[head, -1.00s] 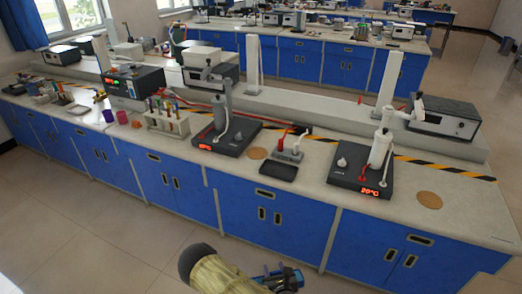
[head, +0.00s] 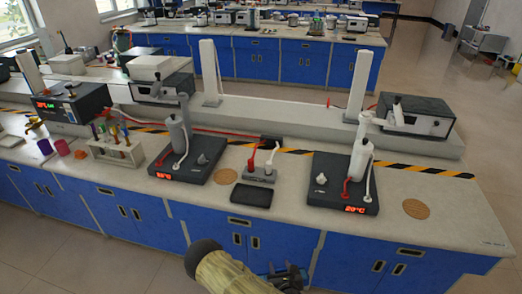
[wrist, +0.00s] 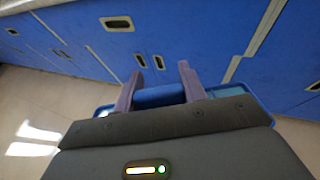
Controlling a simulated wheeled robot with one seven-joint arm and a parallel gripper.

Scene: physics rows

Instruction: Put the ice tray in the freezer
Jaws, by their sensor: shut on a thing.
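The blue ice tray (wrist: 160,96) is in my gripper (wrist: 158,80) in the wrist view. The fingers stand on either side of a blue part of it, and its rim shows beyond the dark gripper body on both sides. Most of the tray is hidden behind that body. In the head view my gripper (head: 288,276) is low at the bottom edge, in front of the bench cabinets, with a little blue showing at it. No freezer is seen in either view.
A long lab bench (head: 455,215) with blue cabinets runs across the front. It carries two hotplate stirrers (head: 343,185) (head: 188,155), a test tube rack (head: 117,150) and cups. More benches stand behind. Open floor (head: 425,85) lies at the upper right, with a chair (head: 483,40).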

